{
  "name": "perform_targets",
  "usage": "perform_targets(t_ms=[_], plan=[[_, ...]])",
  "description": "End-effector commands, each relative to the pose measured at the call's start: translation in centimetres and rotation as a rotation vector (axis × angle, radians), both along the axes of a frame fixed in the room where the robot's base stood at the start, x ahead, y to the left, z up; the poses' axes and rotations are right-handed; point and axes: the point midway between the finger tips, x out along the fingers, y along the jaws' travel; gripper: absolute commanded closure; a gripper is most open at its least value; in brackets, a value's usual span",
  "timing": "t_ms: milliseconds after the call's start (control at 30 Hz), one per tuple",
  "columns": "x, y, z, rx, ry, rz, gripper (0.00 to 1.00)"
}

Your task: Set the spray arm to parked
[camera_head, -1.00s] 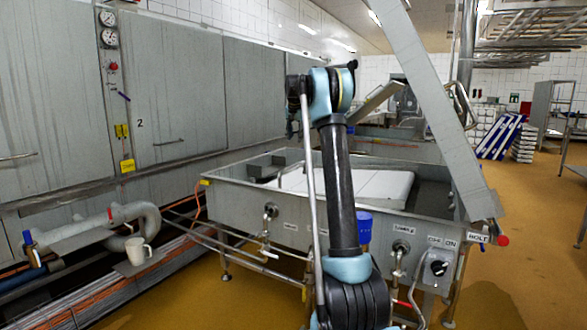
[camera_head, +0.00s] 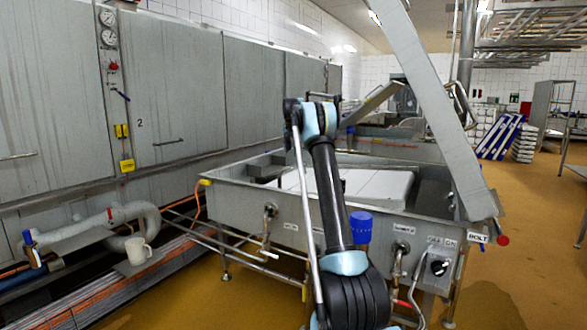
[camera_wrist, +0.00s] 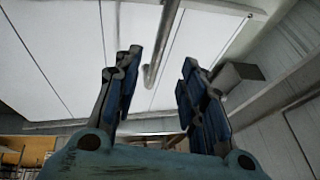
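In the wrist view a thin grey metal rod (camera_wrist: 167,40), which looks like the spray arm, comes down from the top edge and ends in a short bend between my fingers. My gripper (camera_wrist: 159,62) is open, with one blue-black finger on each side of the rod. I see no clear contact, and the depth between rod and fingers cannot be told. In the head view my arm's raised end hides the gripper fingers. A thin grey bar (camera_head: 322,95) shows just above that end; I cannot tell whether it is the same rod.
A steel vat (camera_head: 245,208) with white panels (camera_head: 375,184) inside stands behind my arm. A long slanted grey beam (camera_head: 430,110) rises on its right. A blue cup-like thing (camera_head: 360,227) and a black knob (camera_head: 439,267) are at its front.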

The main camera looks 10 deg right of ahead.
Motion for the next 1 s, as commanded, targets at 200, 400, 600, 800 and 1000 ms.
perform_targets(t_ms=[200, 400, 600, 800, 1000], plan=[[1.7, -0.3, -3.7, 0.0, 0.0, 0.0, 0.62], [3.1, -0.6, -6.8, 0.0, 0.0, 0.0, 0.62], [4.2, -0.8, -9.1, 0.0, 0.0, 0.001, 0.62], [4.7, -0.9, -10.2, 0.0, 0.0, 0.0, 0.62], [4.7, -0.9, -10.4, 0.0, 0.0, 0.0, 0.62]])
